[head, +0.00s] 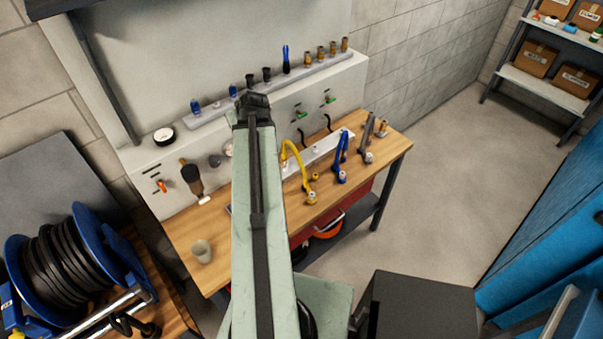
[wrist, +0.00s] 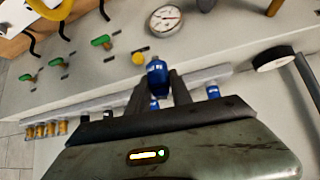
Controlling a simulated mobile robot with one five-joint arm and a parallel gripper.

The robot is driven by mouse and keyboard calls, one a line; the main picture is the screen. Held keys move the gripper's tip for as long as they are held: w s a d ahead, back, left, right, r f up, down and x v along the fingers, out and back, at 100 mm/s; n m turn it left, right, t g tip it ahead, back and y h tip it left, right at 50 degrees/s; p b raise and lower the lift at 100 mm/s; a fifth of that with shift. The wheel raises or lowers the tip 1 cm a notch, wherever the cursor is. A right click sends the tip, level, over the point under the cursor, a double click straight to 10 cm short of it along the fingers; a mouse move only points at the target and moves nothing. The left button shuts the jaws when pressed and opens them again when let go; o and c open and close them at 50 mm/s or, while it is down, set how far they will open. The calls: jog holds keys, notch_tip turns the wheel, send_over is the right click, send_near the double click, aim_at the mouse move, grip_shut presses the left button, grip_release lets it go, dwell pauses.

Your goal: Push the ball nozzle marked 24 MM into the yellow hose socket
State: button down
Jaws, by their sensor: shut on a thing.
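My gripper (wrist: 158,88) is shut on a blue nozzle (wrist: 157,72) with a small white label, too small to read. In the head view my gripper (head: 252,100) is in front of the wall rack, and the held nozzle cannot be made out there. The yellow hose (head: 288,150) arches over the bench and ends in a socket (head: 312,198) near the bench's front edge. Part of the yellow hose (wrist: 50,12) also shows at the top left of the wrist view. The held nozzle is well apart from the socket.
The rack (head: 214,112) holds blue, black and several brass nozzles. A blue hose (head: 342,150) and a grey hose (head: 369,130) stand right of the yellow one. A gauge (wrist: 165,19) and green valves (wrist: 100,40) line the panel. A cup (head: 202,251) stands on the left bench.

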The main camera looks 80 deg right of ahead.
notch_tip(320, 180, down, 17)
jog(key=b, duration=1.4)
jog(key=shift+s, duration=0.15)
